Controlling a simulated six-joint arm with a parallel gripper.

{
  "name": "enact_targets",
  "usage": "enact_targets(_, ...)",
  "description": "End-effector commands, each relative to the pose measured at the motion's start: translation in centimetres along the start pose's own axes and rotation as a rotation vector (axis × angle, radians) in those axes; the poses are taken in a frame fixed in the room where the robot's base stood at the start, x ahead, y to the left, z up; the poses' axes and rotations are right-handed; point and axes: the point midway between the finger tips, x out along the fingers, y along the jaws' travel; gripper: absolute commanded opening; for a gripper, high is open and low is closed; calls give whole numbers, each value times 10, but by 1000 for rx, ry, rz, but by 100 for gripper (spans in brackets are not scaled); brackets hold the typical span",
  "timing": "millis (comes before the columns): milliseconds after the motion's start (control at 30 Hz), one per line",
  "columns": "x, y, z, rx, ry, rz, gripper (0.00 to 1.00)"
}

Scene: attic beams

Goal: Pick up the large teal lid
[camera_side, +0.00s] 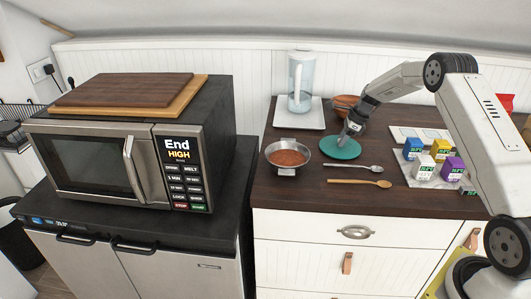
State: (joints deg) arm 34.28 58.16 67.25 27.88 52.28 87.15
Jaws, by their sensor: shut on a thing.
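The large teal lid (341,149) is a flat round disc at the middle of the dark wooden counter. My gripper (349,137) reaches down to it from the upper right and is shut on it, near its top middle. The fingertips are small in this view and partly merge with the lid's top. I cannot tell whether the lid touches the counter or is slightly raised.
A metal bowl of reddish food (288,155) stands just left of the lid. A spoon (357,167) and a wooden spoon (360,183) lie in front. A clear pitcher (301,80) on a white tray (297,120) and a terracotta bowl (345,102) stand behind. Several small boxes (440,150) are right.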

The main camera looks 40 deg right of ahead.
Motion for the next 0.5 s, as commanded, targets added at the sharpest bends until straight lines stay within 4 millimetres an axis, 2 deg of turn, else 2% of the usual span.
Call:
enact_targets(267,-9,0,4,-1,-1,0,0)
enact_targets(500,-33,2,12,-1,-1,1,0)
